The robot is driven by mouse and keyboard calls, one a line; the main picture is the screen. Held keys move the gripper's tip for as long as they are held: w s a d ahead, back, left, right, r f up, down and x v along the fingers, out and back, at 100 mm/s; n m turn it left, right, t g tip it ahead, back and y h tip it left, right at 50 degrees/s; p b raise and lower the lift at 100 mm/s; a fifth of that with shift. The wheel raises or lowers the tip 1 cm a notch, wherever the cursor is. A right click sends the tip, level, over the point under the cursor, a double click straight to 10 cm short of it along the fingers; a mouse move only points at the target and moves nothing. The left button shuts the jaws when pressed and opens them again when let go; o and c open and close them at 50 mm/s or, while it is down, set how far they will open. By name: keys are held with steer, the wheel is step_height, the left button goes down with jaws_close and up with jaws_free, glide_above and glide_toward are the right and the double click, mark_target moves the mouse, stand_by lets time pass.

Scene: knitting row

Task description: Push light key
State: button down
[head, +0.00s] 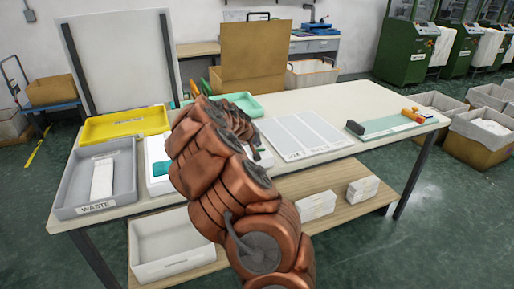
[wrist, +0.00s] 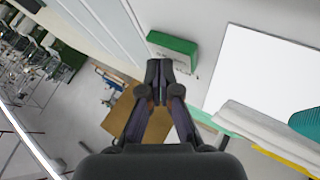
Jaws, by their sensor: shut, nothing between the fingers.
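My gripper (wrist: 160,72) is shut and empty in the wrist view, its dark fingertips together. A green block with a pale, marked side (wrist: 172,46) shows just beyond the fingertips; I cannot tell whether they touch it or whether it is the light key. A bright white panel (wrist: 262,72) lies to the right of the block, with a teal piece (wrist: 306,122) at its edge. In the head view, a white unit (head: 154,150) with a teal piece (head: 161,168) is partly hidden behind my arm.
A grey waste tray (head: 70,200) and a yellow tray (head: 125,125) stand on the table's left. A teal tray (head: 240,100) and an upright cardboard panel (head: 255,50) are behind my arm. A white striped board (head: 302,135) lies right of it.

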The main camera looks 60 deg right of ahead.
mark_target(257, 148)
steer(key=shift+r, duration=0.25)
steer(key=shift+r+p, duration=0.4)
steer(key=shift+r, duration=2.6)
